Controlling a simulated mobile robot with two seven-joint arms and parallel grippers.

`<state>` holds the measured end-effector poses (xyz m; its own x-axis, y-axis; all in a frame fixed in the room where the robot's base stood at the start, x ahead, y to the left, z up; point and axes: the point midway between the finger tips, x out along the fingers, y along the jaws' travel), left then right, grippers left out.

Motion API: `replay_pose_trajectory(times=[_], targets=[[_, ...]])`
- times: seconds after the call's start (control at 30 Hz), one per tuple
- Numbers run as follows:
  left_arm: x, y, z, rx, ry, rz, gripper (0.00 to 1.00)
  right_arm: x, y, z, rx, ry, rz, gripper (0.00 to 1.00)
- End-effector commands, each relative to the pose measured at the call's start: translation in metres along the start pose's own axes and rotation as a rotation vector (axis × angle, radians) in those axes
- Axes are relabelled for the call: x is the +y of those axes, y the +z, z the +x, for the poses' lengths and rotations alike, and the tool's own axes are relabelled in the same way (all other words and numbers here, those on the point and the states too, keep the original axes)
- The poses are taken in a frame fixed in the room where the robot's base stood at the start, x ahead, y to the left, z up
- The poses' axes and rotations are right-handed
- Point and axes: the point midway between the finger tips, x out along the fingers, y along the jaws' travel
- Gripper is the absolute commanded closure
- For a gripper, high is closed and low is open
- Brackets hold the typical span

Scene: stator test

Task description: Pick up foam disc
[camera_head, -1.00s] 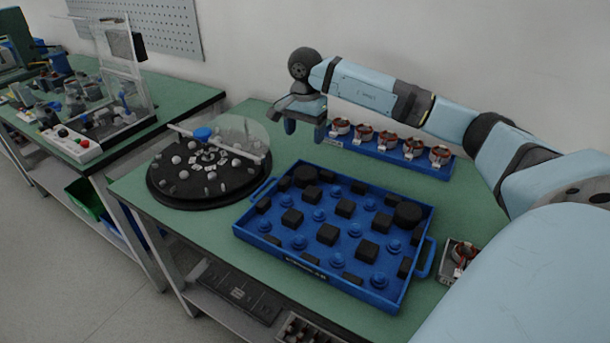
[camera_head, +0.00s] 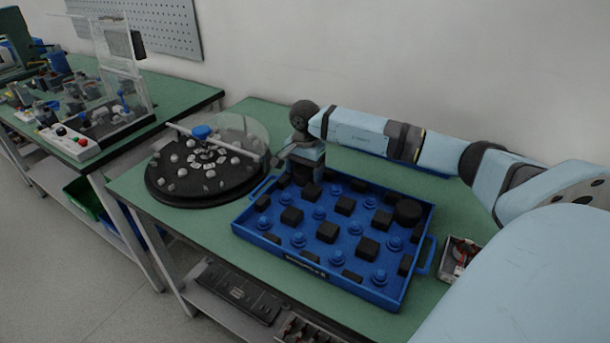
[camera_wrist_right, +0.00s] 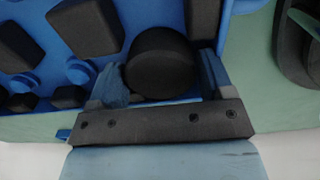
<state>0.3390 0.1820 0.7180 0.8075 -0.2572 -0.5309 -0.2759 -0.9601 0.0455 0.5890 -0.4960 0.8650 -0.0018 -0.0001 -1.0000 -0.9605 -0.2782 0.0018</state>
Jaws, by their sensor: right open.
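A black foam disc (camera_wrist_right: 158,62) sits in the back left corner of the blue tray (camera_head: 262,243). In the right wrist view it lies between the two fingers of my right gripper (camera_wrist_right: 163,78), which is open, with one finger on each side. I cannot tell whether the fingers touch it. In the head view my right gripper (camera_head: 303,176) is low over that corner and hides most of this disc. A second black foam disc (camera_head: 408,211) lies at the right side of the tray. My left gripper is not in view.
The tray also holds several black foam blocks (camera_head: 327,233) and blue pegs (camera_head: 298,240). A round black turntable (camera_head: 205,180) with a clear shield stands close left of the tray. A small box (camera_head: 461,256) stands to the right. My right arm covers the back of the table.

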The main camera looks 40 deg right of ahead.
Motion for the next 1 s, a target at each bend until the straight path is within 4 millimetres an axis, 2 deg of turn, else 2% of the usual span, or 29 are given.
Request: replay_pose_trajectory(times=[0.23, 0.37, 0.77, 1.0], targets=[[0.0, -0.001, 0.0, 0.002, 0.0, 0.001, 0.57, 0.0, -0.001, 0.004, 0.001, -0.002, 0.0, 0.26], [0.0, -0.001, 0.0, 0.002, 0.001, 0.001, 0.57, 0.0, 0.0, 0.004, 0.001, -0.001, 0.0, 0.55], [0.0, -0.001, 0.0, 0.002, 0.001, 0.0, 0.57, 0.0, -0.001, 0.002, 0.001, -0.002, 0.0, 0.56], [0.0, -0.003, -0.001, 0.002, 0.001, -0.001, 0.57, -0.001, -0.001, -0.02, 0.003, -0.004, 0.0, 0.56]])
